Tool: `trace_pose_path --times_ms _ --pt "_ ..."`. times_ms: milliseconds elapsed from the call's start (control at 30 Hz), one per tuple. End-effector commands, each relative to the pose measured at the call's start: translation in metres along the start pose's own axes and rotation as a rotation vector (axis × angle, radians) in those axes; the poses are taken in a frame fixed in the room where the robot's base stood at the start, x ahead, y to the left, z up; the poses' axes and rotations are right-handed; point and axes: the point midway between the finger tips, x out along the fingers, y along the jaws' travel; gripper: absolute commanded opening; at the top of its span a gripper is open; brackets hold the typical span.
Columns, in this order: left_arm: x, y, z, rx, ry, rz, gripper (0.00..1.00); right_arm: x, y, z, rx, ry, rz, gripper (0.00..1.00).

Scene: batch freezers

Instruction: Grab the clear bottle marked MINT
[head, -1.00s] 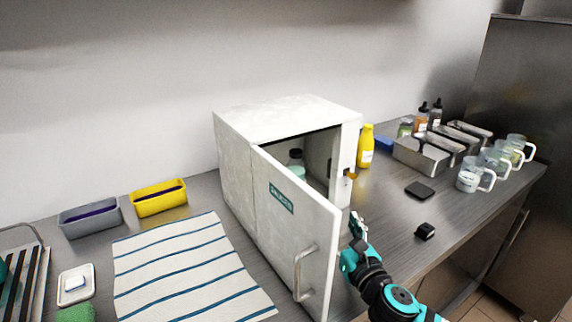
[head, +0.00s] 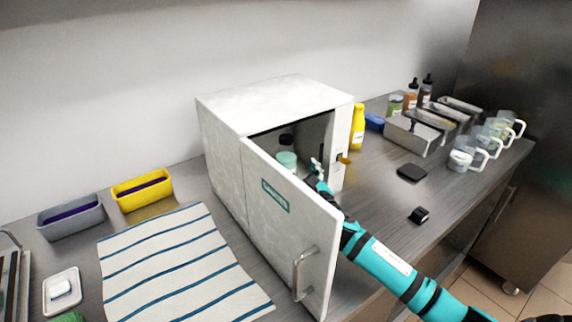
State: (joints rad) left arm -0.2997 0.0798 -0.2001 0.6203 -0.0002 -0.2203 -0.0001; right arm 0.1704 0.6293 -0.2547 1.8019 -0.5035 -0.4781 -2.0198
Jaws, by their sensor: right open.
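A white cabinet (head: 225,155) stands on the counter with its door (head: 285,225) swung open toward me. Inside, partly hidden by the door, is a bottle with a dark cap (head: 286,139) and a mint-green part (head: 286,158); I cannot read a label on it. My right gripper (head: 318,167) is open at the cabinet's opening, to the right of the bottle and apart from it. The door's edge hides part of my wrist. My left gripper is not in view.
A yellow bottle (head: 358,127) stands right of the cabinet. Dropper bottles (head: 411,95), metal pans (head: 412,138) and glass mugs (head: 463,156) are farther right. A striped towel (head: 180,265) lies left. The door and its handle (head: 299,278) flank my arm.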

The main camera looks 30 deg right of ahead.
Motion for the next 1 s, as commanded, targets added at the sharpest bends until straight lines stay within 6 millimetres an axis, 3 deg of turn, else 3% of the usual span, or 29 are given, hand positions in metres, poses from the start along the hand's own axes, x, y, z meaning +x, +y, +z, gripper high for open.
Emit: trace_pose_path --times_ms 400,733,1000 --pt "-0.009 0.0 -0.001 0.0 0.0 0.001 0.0 0.048 0.008 0.0 0.003 0.0 0.0 0.83" --pt "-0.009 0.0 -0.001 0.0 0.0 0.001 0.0 0.055 0.008 -0.001 0.001 0.001 0.001 0.83" --pt "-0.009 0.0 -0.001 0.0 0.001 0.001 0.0 0.054 0.008 -0.001 0.001 0.001 0.001 0.47"
